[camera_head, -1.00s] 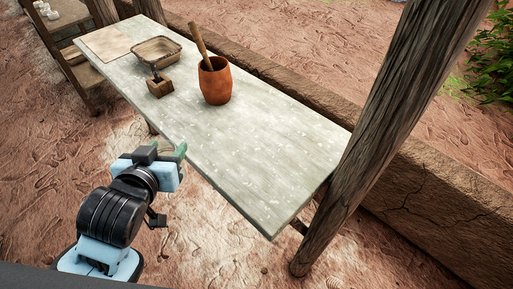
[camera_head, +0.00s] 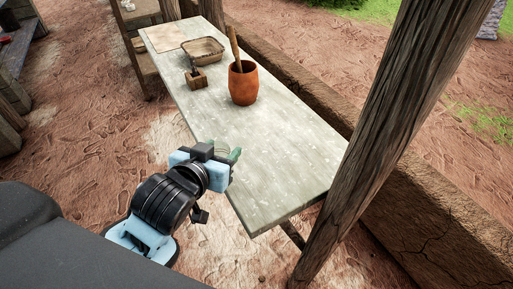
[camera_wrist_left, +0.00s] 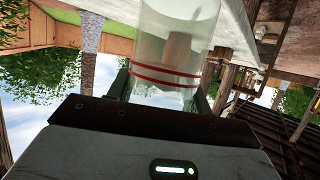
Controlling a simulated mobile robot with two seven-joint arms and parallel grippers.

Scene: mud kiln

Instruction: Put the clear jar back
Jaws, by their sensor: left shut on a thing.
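The clear jar (camera_wrist_left: 165,72) fills the upper middle of the left wrist view. It is see-through with two red bands and sits between the green fingers of my left gripper (camera_wrist_left: 165,88), which is shut on it. In the head view my left gripper (camera_head: 232,160) is beside the near long edge of the pale table (camera_head: 265,160). My right gripper is in neither view.
On the table stand an orange clay pot (camera_head: 243,88) with a wooden stick, a small wooden block holder (camera_head: 196,80), a shallow basket (camera_head: 203,49) and a flat board (camera_head: 166,38). The near half of the tabletop is bare. A wooden post (camera_head: 372,130) rises at the near right corner.

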